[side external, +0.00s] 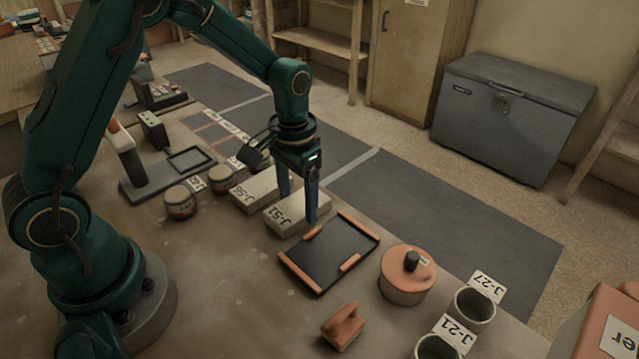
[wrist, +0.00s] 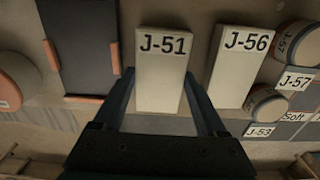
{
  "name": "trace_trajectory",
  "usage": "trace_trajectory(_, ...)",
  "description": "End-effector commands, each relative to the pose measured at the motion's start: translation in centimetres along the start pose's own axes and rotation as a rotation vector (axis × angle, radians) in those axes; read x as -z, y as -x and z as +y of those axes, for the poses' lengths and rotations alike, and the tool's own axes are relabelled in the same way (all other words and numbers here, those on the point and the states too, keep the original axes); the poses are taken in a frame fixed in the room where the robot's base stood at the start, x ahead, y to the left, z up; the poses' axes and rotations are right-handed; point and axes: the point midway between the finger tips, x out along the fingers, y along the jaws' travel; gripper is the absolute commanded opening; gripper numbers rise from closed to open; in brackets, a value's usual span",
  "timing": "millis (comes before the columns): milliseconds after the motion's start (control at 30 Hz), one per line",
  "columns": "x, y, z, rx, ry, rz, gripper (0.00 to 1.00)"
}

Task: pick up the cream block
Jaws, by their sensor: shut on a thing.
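Two cream blocks lie side by side: one labelled J-51 (side external: 284,218) and one labelled J-56 (side external: 250,194). In the wrist view the J-51 block (wrist: 160,85) is centred between my fingers, and the J-56 block (wrist: 236,80) lies apart to its right. My gripper (side external: 298,205) points down, shut on the J-51 block with one dark finger on each long side. The block appears to be at table level; any small gap beneath it cannot be told. My gripper also shows in the wrist view (wrist: 158,76), its fingers along the block's sides.
A dark tray with salmon corners (side external: 330,252) lies close beside the J-51 block. A lidded pot (side external: 405,290), a small salmon object (side external: 343,326) and cups (side external: 474,310) stand nearer the camera. Small jars (side external: 181,203) stand left of J-56. A grey chest (side external: 510,120) stands beyond the table.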

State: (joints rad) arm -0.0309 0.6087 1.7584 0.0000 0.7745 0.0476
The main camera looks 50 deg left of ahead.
Motion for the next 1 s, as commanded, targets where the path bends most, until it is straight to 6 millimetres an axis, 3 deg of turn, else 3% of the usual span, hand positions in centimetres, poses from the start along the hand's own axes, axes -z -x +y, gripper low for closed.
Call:
trace_trajectory(167, 0.1, 1.7, 0.0, 0.000, 0.000, 0.005, 0.12)
trace_trajectory(300, 0.2, 4.3, 0.0, 0.000, 0.000, 0.009, 0.12)
trace_trajectory(700, -3.8, 9.1, -8.0, 0.001, 0.009, 0.004, 0.12)
trace_trajectory(1000, -5.0, 10.7, -10.4, 0.000, 0.036, 0.001, 0.12)
